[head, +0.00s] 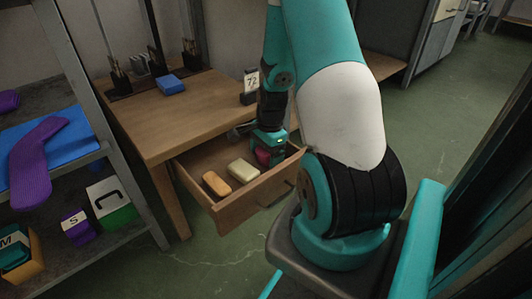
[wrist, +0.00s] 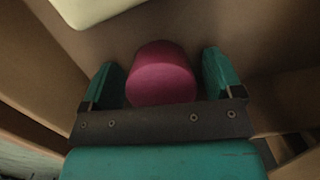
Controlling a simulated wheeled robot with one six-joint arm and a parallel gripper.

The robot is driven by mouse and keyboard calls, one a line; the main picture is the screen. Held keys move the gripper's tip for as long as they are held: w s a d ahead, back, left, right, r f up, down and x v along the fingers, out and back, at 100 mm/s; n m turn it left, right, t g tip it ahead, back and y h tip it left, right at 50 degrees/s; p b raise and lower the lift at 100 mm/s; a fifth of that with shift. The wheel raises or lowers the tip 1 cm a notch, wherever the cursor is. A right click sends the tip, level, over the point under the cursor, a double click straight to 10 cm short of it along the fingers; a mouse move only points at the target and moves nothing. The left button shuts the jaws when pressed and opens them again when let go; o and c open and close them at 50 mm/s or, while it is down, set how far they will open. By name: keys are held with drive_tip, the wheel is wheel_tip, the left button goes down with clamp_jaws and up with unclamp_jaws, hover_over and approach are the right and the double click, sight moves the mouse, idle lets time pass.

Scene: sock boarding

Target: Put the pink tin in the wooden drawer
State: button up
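The pink tin (wrist: 161,75) is inside the open wooden drawer (head: 229,216), near its right end. It also shows in the head view (head: 263,157), partly hidden under my gripper (head: 268,146). In the wrist view my gripper (wrist: 160,82) has one teal finger on each side of the tin, with a visible gap on both sides. The fingers are open and do not appear to touch the tin. The tin seems to rest on the drawer floor.
A cream bar (head: 243,170) and an orange bar (head: 216,184) lie in the drawer left of the tin. The wooden desk (head: 190,112) above holds a blue block (head: 170,85) and a number card (head: 251,83). A shelf (head: 108,150) stands at left.

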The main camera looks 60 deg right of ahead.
drive_tip(key=shift+s+a+f, duration=0.1)
drive_tip(key=shift+s+f, duration=0.15)
drive_tip(key=shift+f, duration=0.2)
wheel_tip(320, 180, up, 13)
drive_tip(key=d+p, duration=0.2)
drive_tip(key=p, duration=0.7)
drive_tip(key=w+a+r+n+y, duration=0.1)
drive_tip(key=w+a+r+n, duration=0.1)
drive_tip(key=a+r+n, duration=0.6)
drive_tip(key=w+a+r+n, duration=0.2)
drive_tip(key=a+r+n, duration=0.2)
drive_tip(key=a, duration=0.8)
drive_tip(key=s+a+r+n+y, duration=0.1)
drive_tip(key=s+a+r+n, duration=0.3)
drive_tip(key=s+a+n, duration=0.2)
drive_tip(key=s+a+r+n+y, duration=0.1)
drive_tip(key=s+a+r+n, duration=0.3)
drive_tip(key=s+a+n, duration=0.3)
drive_tip(key=a+n, duration=0.3)
drive_tip(key=n, duration=0.1)
drive_tip(key=shift+s+a+r+g, duration=0.15)
drive_tip(key=shift+a+r+g, duration=0.15)
drive_tip(key=shift+a, duration=0.1)
